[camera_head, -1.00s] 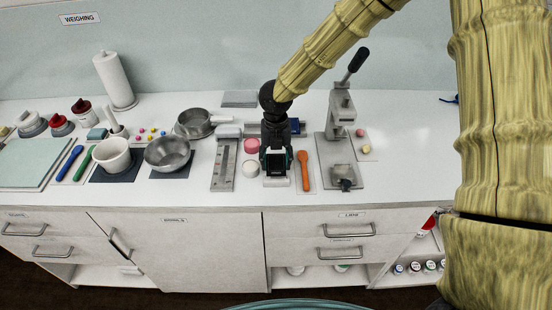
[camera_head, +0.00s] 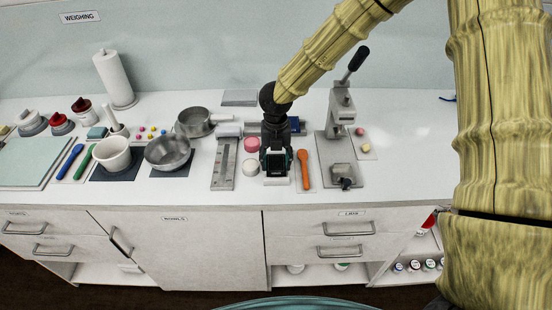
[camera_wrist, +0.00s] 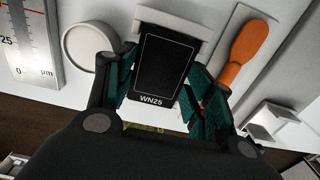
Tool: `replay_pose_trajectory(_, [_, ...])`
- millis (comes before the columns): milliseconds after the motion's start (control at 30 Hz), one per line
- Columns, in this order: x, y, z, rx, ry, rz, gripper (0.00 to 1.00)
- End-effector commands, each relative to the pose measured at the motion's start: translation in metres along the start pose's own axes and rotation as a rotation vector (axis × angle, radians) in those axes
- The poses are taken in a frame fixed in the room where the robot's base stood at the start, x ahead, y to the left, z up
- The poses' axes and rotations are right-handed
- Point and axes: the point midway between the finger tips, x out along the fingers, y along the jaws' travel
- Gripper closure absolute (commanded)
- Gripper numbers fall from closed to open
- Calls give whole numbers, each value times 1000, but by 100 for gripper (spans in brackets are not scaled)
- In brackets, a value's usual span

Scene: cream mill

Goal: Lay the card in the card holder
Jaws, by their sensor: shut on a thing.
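The card is black with a thin pale outline and the label WN25. It shows in the wrist view (camera_wrist: 163,62) and small in the head view (camera_head: 276,161). My gripper (camera_wrist: 163,78) is shut on the card by its side edges, with a teal finger on each side. The card holder is a white piece at the card's far end in the wrist view (camera_wrist: 168,20). A white edge of it shows just in front of my gripper in the head view (camera_head: 276,181). The card overlaps the holder in the wrist view; I cannot tell whether they touch.
An orange spoon-like tool (camera_head: 303,170) lies close to the right. A round white pot (camera_head: 250,167) and a micrometre scale plate (camera_head: 224,165) are to the left. A lever press (camera_head: 342,125) stands further right. The bench's right end is clear.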

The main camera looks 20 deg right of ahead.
Motion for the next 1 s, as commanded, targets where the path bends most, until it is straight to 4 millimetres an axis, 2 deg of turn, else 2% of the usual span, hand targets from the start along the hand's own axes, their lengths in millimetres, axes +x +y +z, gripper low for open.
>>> replay_pose_trajectory(367, [2, 0, 0, -1, -1, 0, 67])
replay_pose_trajectory(400, [2, 0, 0, -1, -1, 0, 42])
replay_pose_trajectory(500, [2, 0, 0, -1, -1, 0, 23])
replay_pose_trajectory(867, [1, 0, 0, -1, -1, 0, 22])
replay_pose_trajectory(1000, [-8, 0, 1, 0, -2, 1, 22])
